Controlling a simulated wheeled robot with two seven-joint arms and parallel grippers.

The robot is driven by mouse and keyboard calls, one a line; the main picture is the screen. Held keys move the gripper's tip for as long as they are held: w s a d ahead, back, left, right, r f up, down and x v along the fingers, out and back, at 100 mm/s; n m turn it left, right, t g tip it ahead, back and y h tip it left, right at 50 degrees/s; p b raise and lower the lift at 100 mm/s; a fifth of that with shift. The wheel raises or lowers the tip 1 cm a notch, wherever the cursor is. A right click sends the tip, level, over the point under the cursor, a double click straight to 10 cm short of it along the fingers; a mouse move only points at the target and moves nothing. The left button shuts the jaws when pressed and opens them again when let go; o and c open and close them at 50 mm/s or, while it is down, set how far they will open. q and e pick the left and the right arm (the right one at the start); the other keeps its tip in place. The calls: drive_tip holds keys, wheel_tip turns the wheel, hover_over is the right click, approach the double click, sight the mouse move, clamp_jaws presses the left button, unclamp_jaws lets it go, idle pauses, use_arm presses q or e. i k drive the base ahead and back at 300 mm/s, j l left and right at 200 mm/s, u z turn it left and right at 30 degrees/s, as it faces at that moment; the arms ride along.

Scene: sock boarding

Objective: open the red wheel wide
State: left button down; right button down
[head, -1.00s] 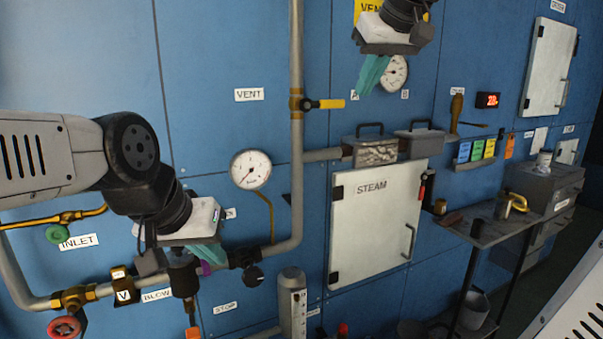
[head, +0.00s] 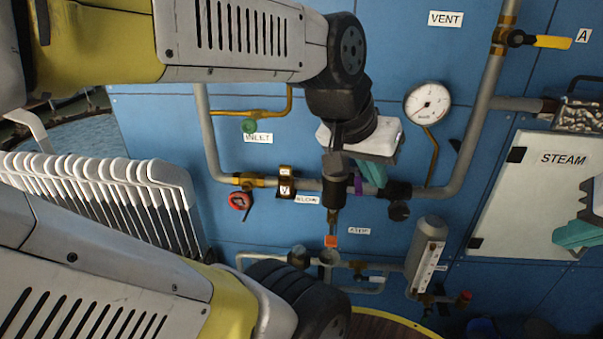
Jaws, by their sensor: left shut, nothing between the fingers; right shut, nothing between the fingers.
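The red wheel (head: 239,201) is a small round handwheel under the left part of the horizontal pipe, below a brass valve (head: 248,181). My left gripper (head: 372,180), with teal fingers, is shut and empty. It hangs in front of the pipe near a purple band, well to the right of the red wheel and apart from it. My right gripper (head: 578,236) is at the right edge, shut and empty, in front of the white STEAM door. Part of it is cut off by the frame.
A green knob (head: 249,126) sits by the INLET label. A black valve with an orange tag (head: 331,241) hangs beside my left gripper. A gauge (head: 427,103) is above right. A white rack (head: 120,185) stands left of the wheel. Bare blue panel lies around the wheel.

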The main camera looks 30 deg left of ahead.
sight(242, 197)
drive_tip(key=k+l+u, duration=0.15)
drive_tip(key=u, duration=1.7)
drive_tip(key=k+l+u, duration=0.15)
drive_tip(key=l, duration=0.25)
drive_tip(key=k, duration=0.05)
